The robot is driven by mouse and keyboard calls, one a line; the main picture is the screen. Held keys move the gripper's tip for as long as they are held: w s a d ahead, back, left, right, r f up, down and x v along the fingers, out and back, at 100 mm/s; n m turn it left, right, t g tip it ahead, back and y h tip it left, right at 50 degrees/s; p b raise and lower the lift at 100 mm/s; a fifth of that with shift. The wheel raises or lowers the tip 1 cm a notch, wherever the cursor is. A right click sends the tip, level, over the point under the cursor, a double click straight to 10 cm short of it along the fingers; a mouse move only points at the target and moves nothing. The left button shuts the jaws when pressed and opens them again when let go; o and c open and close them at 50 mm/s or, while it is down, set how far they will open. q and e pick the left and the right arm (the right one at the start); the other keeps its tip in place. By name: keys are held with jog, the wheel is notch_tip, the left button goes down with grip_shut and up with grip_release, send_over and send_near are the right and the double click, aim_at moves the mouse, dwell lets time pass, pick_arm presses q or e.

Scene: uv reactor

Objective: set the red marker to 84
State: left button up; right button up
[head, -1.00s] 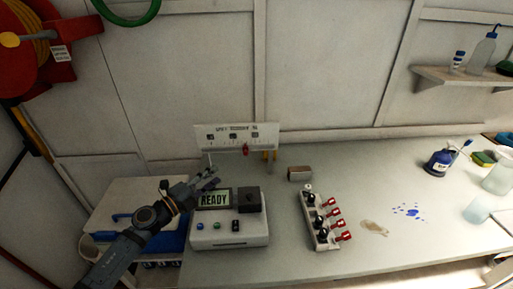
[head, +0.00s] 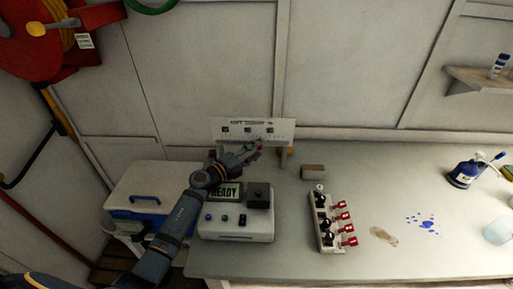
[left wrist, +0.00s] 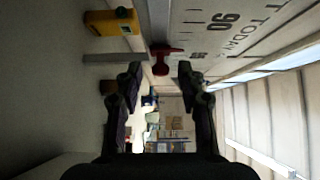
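The red marker (left wrist: 162,60) shows in the left wrist view at the lower edge of the white scale board (left wrist: 240,38), which carries tick marks, a large 90 and a smaller number too blurred to read surely. My left gripper (left wrist: 158,82) is open, its two fingers on either side of the marker in that view, with nothing held. I cannot tell if the fingers touch it. In the head view the left gripper (head: 254,150) is at the front of the scale board (head: 228,139) and largely hides the marker. My right gripper is not in view.
A white device with a READY display (head: 222,226) stands below the left arm. A valve block with red handles (head: 324,225) and a small brown box (head: 313,171) are to its right. A yellow part (left wrist: 108,22) sits beside the board. A blue-and-white cooler (head: 145,187) stands left.

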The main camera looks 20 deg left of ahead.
pick_arm(q)
jog(key=shift+w+d, duration=0.2)
jog(key=shift+w, duration=0.2)
jog(key=shift+c, duration=0.3)
grip_shut()
